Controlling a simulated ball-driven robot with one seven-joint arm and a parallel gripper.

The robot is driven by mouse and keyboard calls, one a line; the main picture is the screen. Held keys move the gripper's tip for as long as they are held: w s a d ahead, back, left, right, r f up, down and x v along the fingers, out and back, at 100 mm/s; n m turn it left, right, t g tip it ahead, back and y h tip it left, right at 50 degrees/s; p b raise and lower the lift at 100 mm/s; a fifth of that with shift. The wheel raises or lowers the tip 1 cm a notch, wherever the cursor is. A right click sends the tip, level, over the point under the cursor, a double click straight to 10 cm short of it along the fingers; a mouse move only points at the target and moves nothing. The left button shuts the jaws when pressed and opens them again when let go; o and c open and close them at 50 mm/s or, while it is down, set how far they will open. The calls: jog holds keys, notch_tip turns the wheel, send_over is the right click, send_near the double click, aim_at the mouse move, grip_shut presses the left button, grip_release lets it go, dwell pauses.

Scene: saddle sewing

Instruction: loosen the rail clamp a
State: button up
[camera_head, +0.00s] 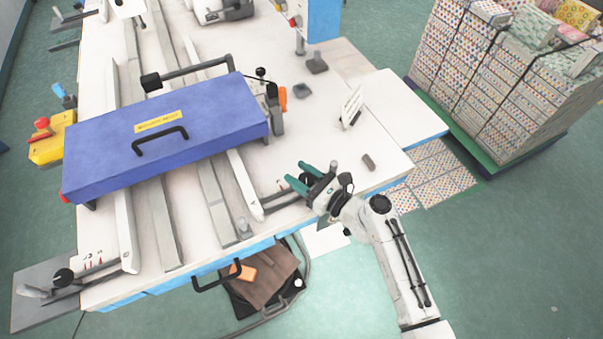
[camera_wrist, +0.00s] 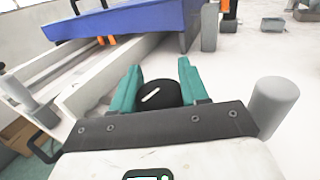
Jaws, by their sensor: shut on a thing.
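My gripper (camera_head: 298,174) has green fingers and is at the right front of the white table, beside the near end of a white rail (camera_head: 246,186). In the wrist view, the fingers are closed on either side of a round black knob (camera_wrist: 160,94) with a white line across its top. The knob is a rail clamp's; I see no label telling which clamp it is. In the head view the fingers partly hide it. A similar black clamp knob (camera_head: 63,277) with a lever is at the left front corner, by another rail end (camera_head: 129,260).
A blue box-like cover (camera_head: 200,120) with a black handle lies across the rails. A grey cylinder (camera_wrist: 274,103) stands close right of my gripper in the wrist view. A small grey block (camera_head: 368,162) lies nearby. A loaded pallet (camera_head: 500,80) stands right; green floor is clear at lower right.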

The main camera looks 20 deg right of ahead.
jog(key=shift+w+a+r+n+g+y, duration=0.15)
jog(key=shift+r+n+g+y, duration=0.25)
jog(key=shift+y, duration=0.3)
jog(key=o, duration=1.1)
jog(key=shift+f, duration=0.2)
jog(key=shift+c, duration=0.2)
jog(key=b+v, duration=0.2)
jog(key=v, duration=0.9)
